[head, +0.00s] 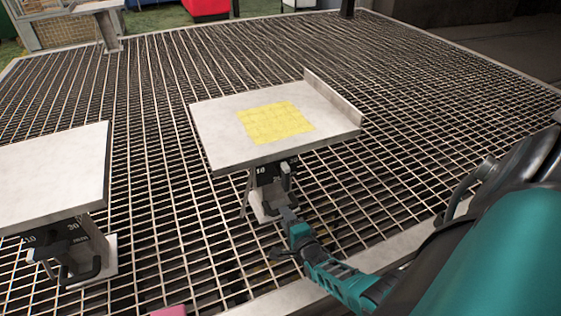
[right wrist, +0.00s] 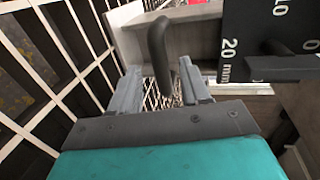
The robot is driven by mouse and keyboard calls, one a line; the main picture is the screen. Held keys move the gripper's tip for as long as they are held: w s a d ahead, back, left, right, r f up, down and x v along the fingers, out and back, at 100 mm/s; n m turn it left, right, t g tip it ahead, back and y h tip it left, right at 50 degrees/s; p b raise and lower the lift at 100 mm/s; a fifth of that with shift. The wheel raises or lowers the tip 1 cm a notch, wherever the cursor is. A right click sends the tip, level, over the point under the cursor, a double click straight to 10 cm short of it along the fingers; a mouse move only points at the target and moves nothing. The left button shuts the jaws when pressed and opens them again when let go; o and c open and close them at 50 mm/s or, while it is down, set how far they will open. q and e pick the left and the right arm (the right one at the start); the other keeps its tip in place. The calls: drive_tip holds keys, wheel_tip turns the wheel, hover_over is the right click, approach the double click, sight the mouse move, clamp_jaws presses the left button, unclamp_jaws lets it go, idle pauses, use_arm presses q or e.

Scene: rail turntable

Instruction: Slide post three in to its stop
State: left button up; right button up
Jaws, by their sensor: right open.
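A post with a light grey plate (head: 215,130) stands on the grating in the middle of the head view. The plate has a yellow gridded square (head: 275,123) and a raised lip at its right edge. Under its front edge is a black scale (head: 262,178), which in the right wrist view (right wrist: 232,22) reads 20 mm. My right gripper (head: 287,214) is at the front of this post. In the right wrist view its jaws (right wrist: 158,88) are open, with a dark upright handle (right wrist: 159,48) in line with the gap; contact cannot be told. My left gripper is not in view.
A second plate (head: 50,175) on a post with a scale and dark handle stands at the left. Another plate (head: 85,8) shows at the back left. Open metal grating (head: 150,110) lies between them. A pink thing (head: 170,311) shows at the bottom edge.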

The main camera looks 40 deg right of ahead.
drive_tip(key=b+x, duration=0.1)
drive_tip(key=x, duration=0.3)
drive_tip(key=shift+f+b, duration=0.15)
drive_tip(key=shift+b, duration=0.2)
drive_tip(key=shift+w+d, duration=0.15)
drive_tip(key=shift+w, duration=0.3)
clamp_jaws()
